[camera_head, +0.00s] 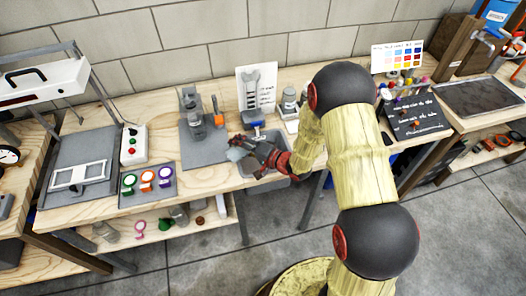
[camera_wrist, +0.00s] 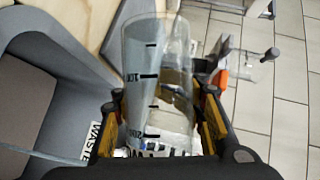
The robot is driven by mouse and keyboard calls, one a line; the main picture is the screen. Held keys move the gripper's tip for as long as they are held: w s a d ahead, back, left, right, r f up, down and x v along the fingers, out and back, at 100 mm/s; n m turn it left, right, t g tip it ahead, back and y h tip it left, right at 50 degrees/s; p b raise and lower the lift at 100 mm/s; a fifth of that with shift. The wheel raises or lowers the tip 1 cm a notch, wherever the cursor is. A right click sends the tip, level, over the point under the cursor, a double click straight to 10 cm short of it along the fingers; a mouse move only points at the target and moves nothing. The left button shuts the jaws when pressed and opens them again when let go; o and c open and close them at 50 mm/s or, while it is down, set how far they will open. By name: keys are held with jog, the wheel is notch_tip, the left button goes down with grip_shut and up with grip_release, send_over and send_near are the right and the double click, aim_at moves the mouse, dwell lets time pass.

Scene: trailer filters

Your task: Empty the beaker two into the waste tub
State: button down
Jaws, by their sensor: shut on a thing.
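My gripper (camera_head: 252,149) is low over the grey waste tub (camera_head: 262,177), near its left side, in the head view. It is shut on a clear beaker (camera_head: 237,154), which sticks out to the left of the fingers. In the wrist view the beaker (camera_wrist: 157,65) lies between the two finger pads (camera_wrist: 160,110), with black volume marks on its wall. The tub (camera_wrist: 75,85) and its WASTE label (camera_wrist: 92,146) are at the left there. The beaker's number, its exact tilt and any contents cannot be told.
A white picture card (camera_head: 257,88) and more glassware (camera_head: 290,102) stand behind. A tray of coloured round pieces (camera_head: 147,182) is farther left.

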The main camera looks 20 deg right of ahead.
jog(key=shift+w+d+f+m, duration=0.15)
jog(key=shift+d+m, duration=0.25)
jog(key=shift+d, duration=0.1)
dwell(0.8)
jog(key=shift+w+d+f+m+t+y+p, duration=0.15)
jog(key=shift+d+f+m+t+y, duration=0.2)
jog(key=shift+m, duration=0.35)
jog(key=shift+s+d+f+m+t+y+p, duration=0.15)
jog(key=shift+m+y, duration=0.3)
jog(key=shift+m, duration=0.25)
dwell(1.7)
jog(key=shift+w+d+r+m+t+y+p, duration=0.25)
jog(key=shift+r+m+y+p, duration=0.25)
jog(key=shift+m, duration=0.3)
dwell(0.6)
jog(key=shift+w+d+r+m+t+p, duration=0.1)
jog(key=shift+d+r+m+t+p, duration=0.1)
jog(key=shift+r+m+p, duration=0.3)
jog(key=shift+d+r+m+t+p, duration=0.15)
jog(key=shift+r+m+p, duration=0.15)
jog(key=shift+r, duration=0.4)
jog(key=shift+d+r+m, duration=0.15)
jog(key=shift+d+m, duration=0.05)
jog(key=shift+m, duration=0.4)
dwell(0.4)
